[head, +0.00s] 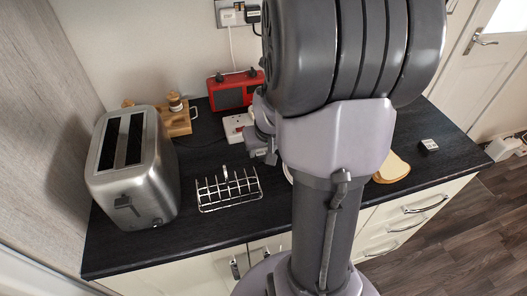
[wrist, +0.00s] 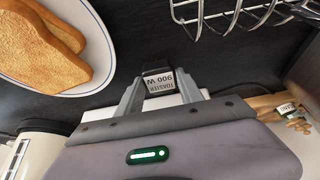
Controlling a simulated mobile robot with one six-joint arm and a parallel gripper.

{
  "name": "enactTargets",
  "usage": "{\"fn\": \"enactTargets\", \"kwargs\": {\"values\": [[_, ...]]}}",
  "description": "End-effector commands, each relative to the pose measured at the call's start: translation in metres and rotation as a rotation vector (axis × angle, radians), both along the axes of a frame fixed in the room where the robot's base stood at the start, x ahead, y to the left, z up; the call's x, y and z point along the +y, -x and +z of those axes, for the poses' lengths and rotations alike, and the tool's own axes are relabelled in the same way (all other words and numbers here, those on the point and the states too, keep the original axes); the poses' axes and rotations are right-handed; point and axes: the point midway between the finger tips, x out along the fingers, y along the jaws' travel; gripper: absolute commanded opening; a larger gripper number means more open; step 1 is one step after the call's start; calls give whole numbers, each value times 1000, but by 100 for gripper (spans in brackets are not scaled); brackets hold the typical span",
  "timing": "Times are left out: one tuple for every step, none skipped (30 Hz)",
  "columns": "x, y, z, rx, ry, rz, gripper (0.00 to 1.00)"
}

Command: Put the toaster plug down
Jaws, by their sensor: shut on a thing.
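The toaster plug (wrist: 158,76) is a small black block whose white label reads "TOASTER 900 W", upside down in the wrist view. My gripper (wrist: 160,88) is shut on it, one finger on each side. The dark counter shows beyond the plug; I cannot tell whether the plug touches it. In the head view my gripper (head: 267,148) is right of the toast rack (head: 229,190), partly hidden by my arm, and the plug is not clear. The silver toaster (head: 133,165) stands upright at the counter's left.
A white socket strip (head: 236,124) lies behind my gripper, before a red radio (head: 234,90). A plate (wrist: 108,75) with toast (wrist: 40,45) is beside the plug. Bare counter (head: 215,152) shows behind the rack.

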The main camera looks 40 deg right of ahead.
Motion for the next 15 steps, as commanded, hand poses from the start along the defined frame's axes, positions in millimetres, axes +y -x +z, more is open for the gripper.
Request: {"fn": "enactTargets", "kwargs": {"values": [[0, 0, 1, 0, 0, 0, 4], [0, 0, 2, 0, 0, 0, 4], [0, 0, 1, 0, 0, 0, 4], [0, 0, 0, 0, 0, 0, 4], [0, 0, -1, 0, 0, 0, 4], [0, 0, -3, 0, 0, 0, 4], [0, 0, -3, 0, 0, 0, 46], [0, 0, -2, 0, 0, 0, 52], [0, 0, -2, 0, 0, 0, 59], [0, 0, -1, 0, 0, 0, 65], [0, 0, -1, 0, 0, 0, 66], [0, 0, -1, 0, 0, 0, 66], [0, 0, -1, 0, 0, 0, 66], [0, 0, -1, 0, 0, 0, 66], [0, 0, -1, 0, 0, 0, 66]]}}
